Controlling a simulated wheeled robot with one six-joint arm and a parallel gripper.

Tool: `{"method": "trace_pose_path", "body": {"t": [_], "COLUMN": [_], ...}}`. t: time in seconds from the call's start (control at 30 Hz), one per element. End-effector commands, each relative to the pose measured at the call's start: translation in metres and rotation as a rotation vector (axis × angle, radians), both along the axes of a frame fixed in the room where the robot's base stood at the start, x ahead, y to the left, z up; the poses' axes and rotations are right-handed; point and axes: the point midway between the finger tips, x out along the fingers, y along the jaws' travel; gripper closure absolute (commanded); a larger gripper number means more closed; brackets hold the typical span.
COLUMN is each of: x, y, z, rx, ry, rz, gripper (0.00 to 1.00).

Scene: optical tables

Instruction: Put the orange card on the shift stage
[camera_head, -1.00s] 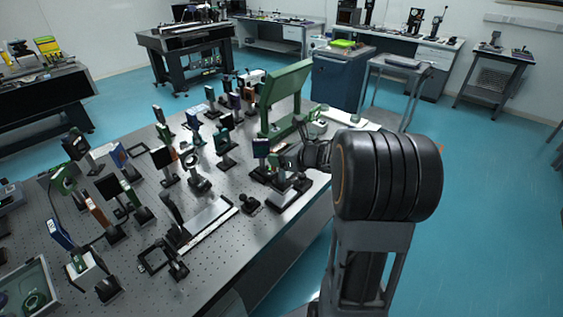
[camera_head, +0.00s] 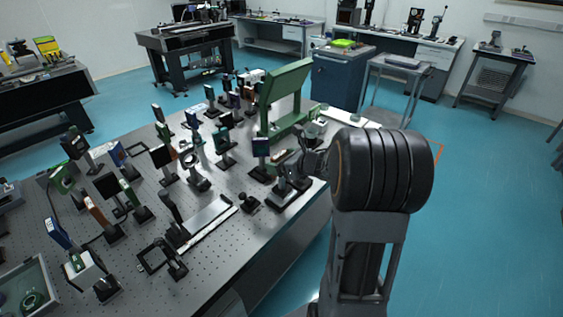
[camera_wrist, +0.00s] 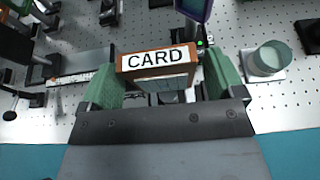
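The orange card (camera_wrist: 158,61), an orange-brown block with a white "CARD" label, stands between the green fingers of my gripper (camera_wrist: 163,82) in the wrist view. The fingers are spread wide, and narrow light gaps seem to show beside the card's lower part. In the head view my gripper (camera_head: 300,163) is low over the table's right edge, and I cannot pick out the card there. A dark low mount (camera_head: 284,197), which may be the shift stage, lies just below my gripper. The card hides most of what is under it, so its contact there is unclear.
The perforated optical table (camera_head: 240,225) is crowded with post-mounted optics left of my gripper. A green frame (camera_head: 284,92) stands behind it. A round greenish cup (camera_wrist: 268,60) is to the right in the wrist view. Open floor lies right of the table.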

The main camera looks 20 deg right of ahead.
Motion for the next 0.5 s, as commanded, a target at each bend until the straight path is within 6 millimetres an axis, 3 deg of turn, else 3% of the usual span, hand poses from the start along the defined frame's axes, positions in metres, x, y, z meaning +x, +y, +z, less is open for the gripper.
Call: {"method": "trace_pose_path", "body": {"t": [0.4, 0.5], "x": [0.0, -0.013], "y": [0.0, -0.007], "z": [0.007, 0.01], "rx": [0.0, -0.002], "ry": [0.001, -0.003], "rz": [0.001, -0.003], "gripper": [0.07, 0.07]}}
